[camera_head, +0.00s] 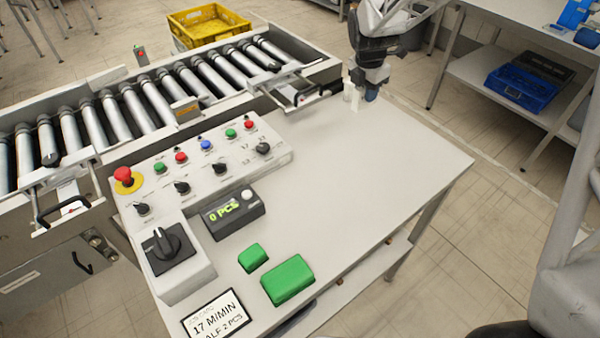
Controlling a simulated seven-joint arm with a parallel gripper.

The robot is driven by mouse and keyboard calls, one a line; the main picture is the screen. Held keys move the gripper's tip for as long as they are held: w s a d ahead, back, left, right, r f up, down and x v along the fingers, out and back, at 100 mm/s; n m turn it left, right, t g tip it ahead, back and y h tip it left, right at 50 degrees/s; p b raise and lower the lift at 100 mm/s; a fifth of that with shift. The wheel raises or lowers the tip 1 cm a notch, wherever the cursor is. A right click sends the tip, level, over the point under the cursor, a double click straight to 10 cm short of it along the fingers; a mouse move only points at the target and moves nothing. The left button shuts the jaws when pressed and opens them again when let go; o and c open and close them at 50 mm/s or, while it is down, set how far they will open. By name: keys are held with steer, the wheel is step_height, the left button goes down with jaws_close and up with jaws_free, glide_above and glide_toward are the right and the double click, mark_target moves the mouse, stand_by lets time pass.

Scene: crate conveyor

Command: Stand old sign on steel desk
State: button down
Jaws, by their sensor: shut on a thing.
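A pale grey desk (375,185), which looks like the steel desk, fills the middle of the view. My gripper (356,96) points down at its far edge. It is shut on a small pale thing, seen narrow and partly hidden by the gripper; I cannot tell if this is the old sign or if it touches the desk. A dark-framed white sign (215,318) reading "17 M/MIN" is at the desk's near left edge, cut off by the picture's bottom.
A control panel (205,165), a counter box (232,215), a black rotary switch (162,243) and two green blocks (288,280) (253,257) occupy the desk's left and near side. Its right half is clear. A roller conveyor (125,110) runs behind, with a yellow crate (208,25) beyond.

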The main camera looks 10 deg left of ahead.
steer(key=s+d+f, duration=0.2)
steer(key=s+f, duration=0.1)
steer(key=s, duration=0.4)
steer(key=shift+s+f, duration=0.15)
steer(key=shift+f, duration=0.05)
steer(key=shift+d, duration=0.1)
steer(key=w, duration=0.5)
steer(key=w+a+f, duration=0.1)
steer(key=w, duration=0.4)
steer(key=w+a, duration=0.1)
steer(key=w, duration=0.5)
steer(key=shift+f, duration=0.25)
steer(key=shift+f, duration=1.75)
steer(key=shift+f, duration=0.1)
